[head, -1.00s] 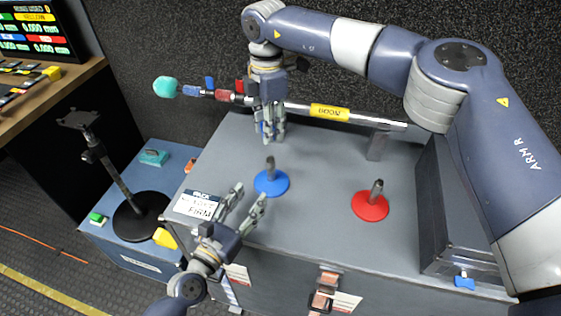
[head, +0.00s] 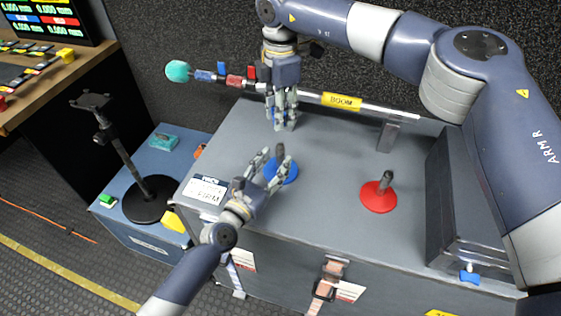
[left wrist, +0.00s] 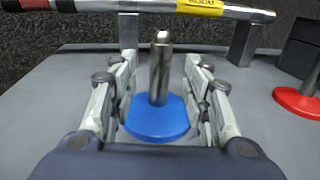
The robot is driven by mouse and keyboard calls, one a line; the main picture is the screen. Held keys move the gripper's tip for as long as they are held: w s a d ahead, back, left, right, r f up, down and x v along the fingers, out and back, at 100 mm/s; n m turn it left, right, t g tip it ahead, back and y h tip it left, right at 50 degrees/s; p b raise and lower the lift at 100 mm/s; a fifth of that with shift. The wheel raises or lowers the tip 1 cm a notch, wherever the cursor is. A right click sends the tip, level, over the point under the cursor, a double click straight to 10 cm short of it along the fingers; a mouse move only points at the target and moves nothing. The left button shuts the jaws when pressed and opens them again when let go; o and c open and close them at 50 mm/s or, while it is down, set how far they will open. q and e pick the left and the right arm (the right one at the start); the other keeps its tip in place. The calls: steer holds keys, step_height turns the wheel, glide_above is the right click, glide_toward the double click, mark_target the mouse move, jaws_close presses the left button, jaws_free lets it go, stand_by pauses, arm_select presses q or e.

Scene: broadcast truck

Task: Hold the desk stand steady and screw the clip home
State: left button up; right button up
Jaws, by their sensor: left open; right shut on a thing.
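The blue desk stand (head: 284,174) stands upright on the grey case top, a round base with a short metal post. My left gripper (head: 272,155) is open at it. In the left wrist view the fingers lie on both sides of the blue stand's post (left wrist: 160,75), with gaps showing. My right gripper (head: 283,126) points down behind and above the blue stand, its fingers shut. A red desk stand (head: 379,196) stands to the right, with a similar bare post.
A boom pole (head: 385,109) with a teal tip (head: 178,70) lies across the back of the case (head: 320,215). A card (head: 205,190) lies at its left edge. A black stand (head: 148,206) stands on the blue case at left. A dark box (head: 462,215) is at right.

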arm_select(q)
steer(key=shift+x, duration=1.9)
jaws_close()
arm_select(e)
glide_above(280, 144)
steer(key=shift+w+f, duration=0.1)
steer(key=shift+f, duration=2.4)
